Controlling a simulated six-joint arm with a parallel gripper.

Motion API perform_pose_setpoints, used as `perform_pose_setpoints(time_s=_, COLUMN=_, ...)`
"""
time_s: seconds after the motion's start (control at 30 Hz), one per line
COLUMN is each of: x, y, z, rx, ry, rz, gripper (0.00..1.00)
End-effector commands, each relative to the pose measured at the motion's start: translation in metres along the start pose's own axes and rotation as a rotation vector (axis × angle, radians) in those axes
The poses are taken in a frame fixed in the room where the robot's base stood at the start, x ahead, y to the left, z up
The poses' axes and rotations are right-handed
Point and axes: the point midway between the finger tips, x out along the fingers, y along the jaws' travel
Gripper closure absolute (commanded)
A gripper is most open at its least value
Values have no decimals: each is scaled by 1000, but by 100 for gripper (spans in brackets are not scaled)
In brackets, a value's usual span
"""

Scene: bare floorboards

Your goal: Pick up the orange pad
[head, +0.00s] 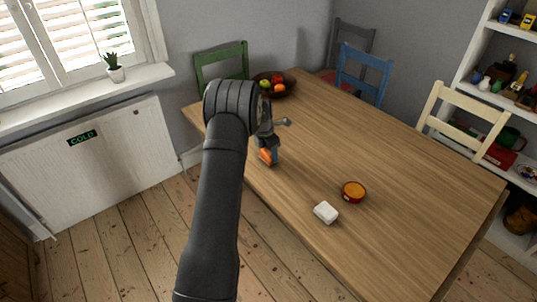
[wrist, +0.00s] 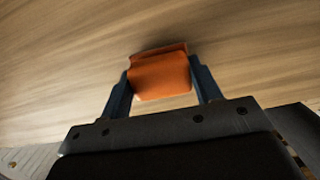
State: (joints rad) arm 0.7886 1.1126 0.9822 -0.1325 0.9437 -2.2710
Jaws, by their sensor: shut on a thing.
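The orange pad (wrist: 160,77) is a small block between the two dark fingers of my gripper (wrist: 160,90) in the wrist view. The fingers press on its left and right sides. In the head view the orange pad (head: 267,155) shows at the tip of my gripper (head: 268,158), near the left edge of the wooden table. The gripper is shut on the pad. I cannot tell whether the pad touches the tabletop or is just above it.
On the wooden table (head: 400,170) a white block (head: 326,212) and a small red bowl with orange contents (head: 354,191) stand toward the near side. A dark fruit bowl (head: 288,91) is at the far end. Chairs surround the table. Its middle is clear.

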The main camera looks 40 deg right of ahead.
Motion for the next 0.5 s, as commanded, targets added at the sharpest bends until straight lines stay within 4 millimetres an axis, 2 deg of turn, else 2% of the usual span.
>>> perform_pose_setpoints(time_s=0.2, x=-36, y=-4, z=8, rx=2, ry=-1, rz=0, gripper=66)
perform_pose_setpoints(time_s=0.5, x=-72, y=-71, z=30, rx=4, ry=0, rz=-1, gripper=66)
